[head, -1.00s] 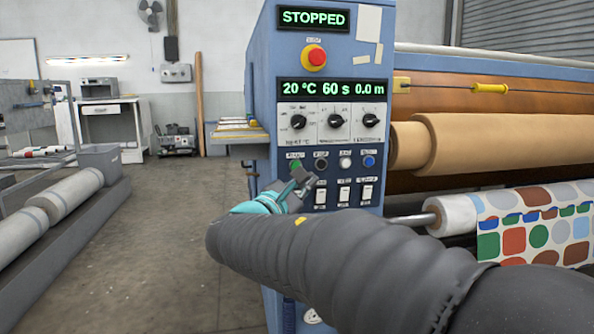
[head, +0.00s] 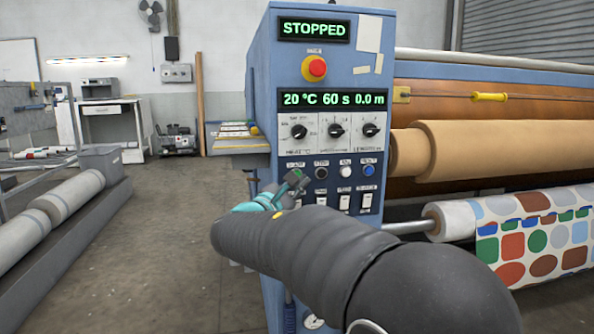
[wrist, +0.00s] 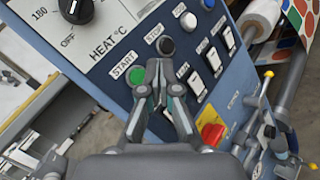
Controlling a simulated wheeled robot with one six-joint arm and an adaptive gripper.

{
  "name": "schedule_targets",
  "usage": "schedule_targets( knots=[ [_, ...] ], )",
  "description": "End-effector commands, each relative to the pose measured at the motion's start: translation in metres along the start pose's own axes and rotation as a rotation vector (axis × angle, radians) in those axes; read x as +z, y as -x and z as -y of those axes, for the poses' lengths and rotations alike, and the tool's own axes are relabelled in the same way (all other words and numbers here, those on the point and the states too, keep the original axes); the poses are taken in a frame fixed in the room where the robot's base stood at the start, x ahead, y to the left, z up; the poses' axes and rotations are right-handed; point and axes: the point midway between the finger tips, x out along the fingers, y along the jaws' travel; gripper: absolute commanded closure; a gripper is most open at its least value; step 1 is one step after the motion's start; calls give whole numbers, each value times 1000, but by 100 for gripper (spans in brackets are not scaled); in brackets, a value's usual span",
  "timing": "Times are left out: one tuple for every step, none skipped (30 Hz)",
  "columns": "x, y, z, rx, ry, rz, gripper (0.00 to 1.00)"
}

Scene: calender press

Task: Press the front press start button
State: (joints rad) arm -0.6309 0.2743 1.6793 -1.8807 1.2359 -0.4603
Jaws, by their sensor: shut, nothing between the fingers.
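The blue control panel (head: 258,60) of the press stands ahead, with its display (head: 314,29) reading STOPPED. The green start button (wrist: 138,77), labelled START, is on the panel in the wrist view, just left of my fingertips. In the head view the start button (head: 296,174) is largely covered by my gripper. The black stop button (wrist: 166,46) is just beyond the fingertips in the wrist view. My gripper (wrist: 158,66) is shut and empty, close in front of the panel. I cannot tell whether it touches the start button.
A red emergency stop (head: 317,67) sits higher on the panel. White and blue buttons (head: 369,171) are right of stop, with white switches (head: 344,202) below. A patterned roll (head: 530,240) lies to the right. The floor (head: 150,230) to the left is clear.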

Motion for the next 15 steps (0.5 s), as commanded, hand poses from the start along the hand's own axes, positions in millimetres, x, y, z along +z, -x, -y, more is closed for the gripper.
schedule_targets(
  knots=[
    [-2,-5,-4,-1,1,0,100],
    [-3,-7,-5,-1,1,0,100],
    [-5,-9,-7,0,1,0,100],
    [-7,-11,-8,0,1,0,100],
    [-8,-12,-10,0,0,0,100],
    [-9,-14,-11,0,0,0,100],
    [-10,-15,-11,0,0,-1,100],
    [-11,-16,-12,0,0,-1,100],
    [-12,-17,-12,0,0,-1,100],
    [-12,-17,-13,0,0,-1,100],
    [-13,-18,-13,0,0,-1,100],
    [-13,-18,-13,0,0,-1,100],
    [-13,-18,-14,0,0,-1,100],
    [-14,-18,-14,0,0,-1,100],
    [-14,-18,-14,0,0,-1,100]
  ],
)
